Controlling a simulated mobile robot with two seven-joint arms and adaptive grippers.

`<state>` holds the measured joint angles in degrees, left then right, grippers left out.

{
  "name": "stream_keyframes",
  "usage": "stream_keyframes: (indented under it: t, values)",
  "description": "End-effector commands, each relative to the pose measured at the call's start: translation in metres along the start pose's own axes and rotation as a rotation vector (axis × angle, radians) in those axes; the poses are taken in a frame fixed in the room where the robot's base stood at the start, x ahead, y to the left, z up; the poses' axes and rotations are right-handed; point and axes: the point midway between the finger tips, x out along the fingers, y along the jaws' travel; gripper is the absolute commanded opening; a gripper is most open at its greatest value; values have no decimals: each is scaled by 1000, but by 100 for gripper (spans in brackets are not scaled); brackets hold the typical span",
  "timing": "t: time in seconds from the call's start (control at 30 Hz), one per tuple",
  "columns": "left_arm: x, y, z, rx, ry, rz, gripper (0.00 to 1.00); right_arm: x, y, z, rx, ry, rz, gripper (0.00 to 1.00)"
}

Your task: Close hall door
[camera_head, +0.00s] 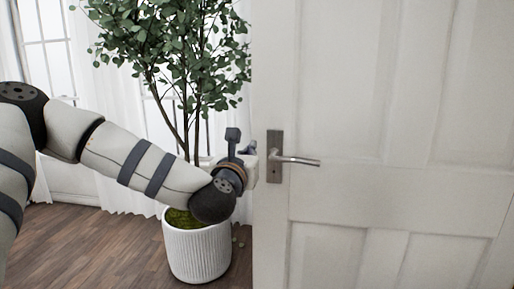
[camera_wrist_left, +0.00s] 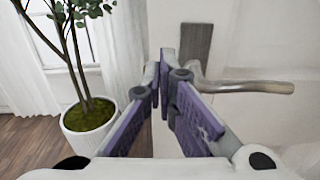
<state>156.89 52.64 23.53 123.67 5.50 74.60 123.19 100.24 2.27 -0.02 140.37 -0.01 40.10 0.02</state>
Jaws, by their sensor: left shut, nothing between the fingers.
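The white panelled hall door (camera_head: 400,190) fills the right side of the head view, its free edge standing in front of a plant and curtains. Its metal lever handle (camera_head: 300,160) sits on a dark plate near that edge. The left wrist view also shows the handle (camera_wrist_left: 245,87) and plate (camera_wrist_left: 195,45). My left gripper (camera_head: 250,162) is at the door's free edge, left of the handle at about its height. In the wrist view its purple-padded fingers (camera_wrist_left: 165,85) are shut and empty. I cannot tell if they touch the door. My right gripper is not in view.
A leafy plant (camera_head: 180,50) in a ribbed white pot (camera_head: 197,250) stands behind my left forearm, left of the door. White curtains (camera_head: 95,120) and windows (camera_head: 45,45) are behind it. Bare wooden floor (camera_head: 90,245) shows at lower left.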

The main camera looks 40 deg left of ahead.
Motion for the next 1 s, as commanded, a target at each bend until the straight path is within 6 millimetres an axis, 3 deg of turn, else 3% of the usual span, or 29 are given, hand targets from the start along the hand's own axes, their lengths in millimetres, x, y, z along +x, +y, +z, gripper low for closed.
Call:
stream_keyframes:
  t: [0.1,0.3,0.77,1.0]
  values:
    - [25,0,-3,5,3,2,0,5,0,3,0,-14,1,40]
    - [52,0,-2,4,3,1,0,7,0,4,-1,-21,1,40]
    - [60,0,-1,3,3,-1,0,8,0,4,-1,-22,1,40]
    - [74,-1,-6,3,6,-13,0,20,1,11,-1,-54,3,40]
